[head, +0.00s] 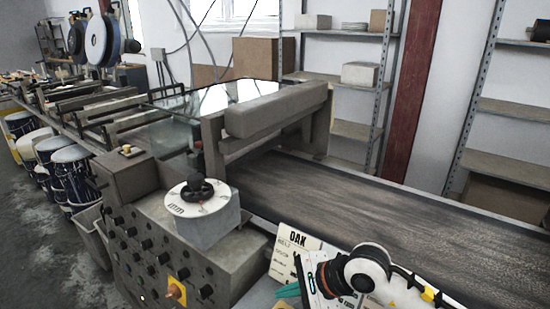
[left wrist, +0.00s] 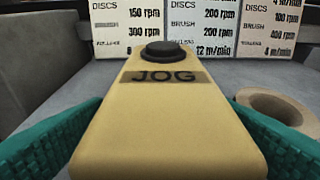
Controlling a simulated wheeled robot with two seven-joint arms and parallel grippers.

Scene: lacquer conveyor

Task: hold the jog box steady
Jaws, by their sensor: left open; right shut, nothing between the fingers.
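The jog box (left wrist: 165,130) is a pale yellow box with a black round button and the word JOG on top. It fills the middle of the left wrist view. My left gripper (left wrist: 168,138) is open, with one teal finger pad on each side of the box. A narrow gap seems to show at the box's far end; contact nearer the camera cannot be told. My right gripper (head: 309,281) is shut and empty at the lower right, in front of the OAK card.
Setting cards (left wrist: 200,28) stand behind the jog box, and a tan ring (left wrist: 277,108) lies to its right. The OAK card (head: 292,246) stands beside the conveyor belt (head: 390,205). The control console (head: 150,245) has knobs and a white dial (head: 197,203).

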